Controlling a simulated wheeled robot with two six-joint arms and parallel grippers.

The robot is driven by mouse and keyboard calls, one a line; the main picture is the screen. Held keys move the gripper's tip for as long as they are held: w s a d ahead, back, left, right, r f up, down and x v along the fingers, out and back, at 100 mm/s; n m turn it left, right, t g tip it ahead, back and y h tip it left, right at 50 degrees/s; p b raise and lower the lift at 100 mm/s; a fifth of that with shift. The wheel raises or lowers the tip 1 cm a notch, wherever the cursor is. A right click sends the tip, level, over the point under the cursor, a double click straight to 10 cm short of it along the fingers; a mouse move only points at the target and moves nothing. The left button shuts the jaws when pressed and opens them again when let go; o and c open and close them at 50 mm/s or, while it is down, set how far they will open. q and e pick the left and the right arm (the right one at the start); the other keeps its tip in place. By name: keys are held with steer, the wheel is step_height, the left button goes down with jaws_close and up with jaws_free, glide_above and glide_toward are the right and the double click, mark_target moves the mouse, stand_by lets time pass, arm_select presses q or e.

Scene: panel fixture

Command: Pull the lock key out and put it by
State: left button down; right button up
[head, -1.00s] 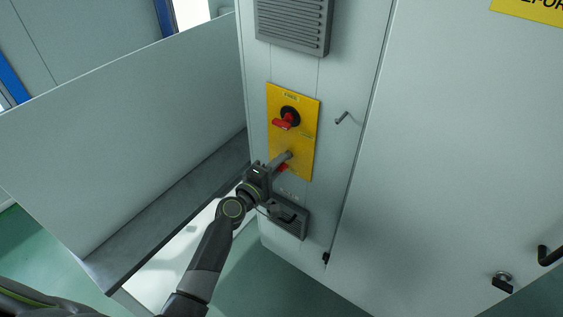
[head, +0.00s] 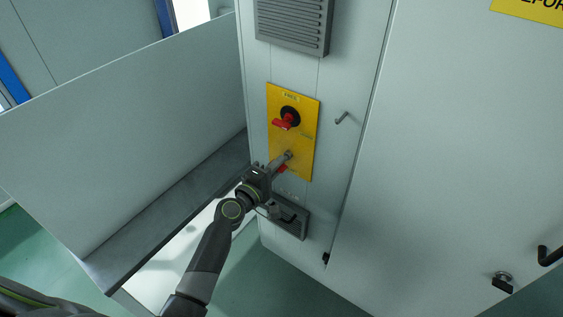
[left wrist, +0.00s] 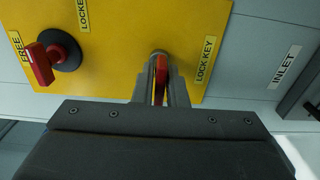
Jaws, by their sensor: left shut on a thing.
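The red lock key (left wrist: 160,78) is between the two fingers of my left gripper (left wrist: 161,85), which is shut on it. In the head view the left gripper (head: 281,163) is at the lower part of the yellow panel (head: 309,140), with a bit of red showing below its fingers. The round metal lock (head: 289,155) shows just beyond the fingertips, and in the left wrist view (left wrist: 158,52) it is beside the label "LOCK KEY". I cannot tell whether the key's tip is still inside it. My right gripper is not in view.
A red rotary handle (head: 284,121) on a black base sits above the lock. A small peg (head: 342,117) sticks out of the cabinet to the right. Vent grilles are above (head: 295,25) and below the panel. A grey ledge (head: 180,205) runs along the left.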

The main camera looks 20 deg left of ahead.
arm_select(q)
steer(key=shift+v, duration=1.1)
stand_by(0.3)
steer(key=shift+v, duration=2.5)
steer(key=shift+r, duration=0.1)
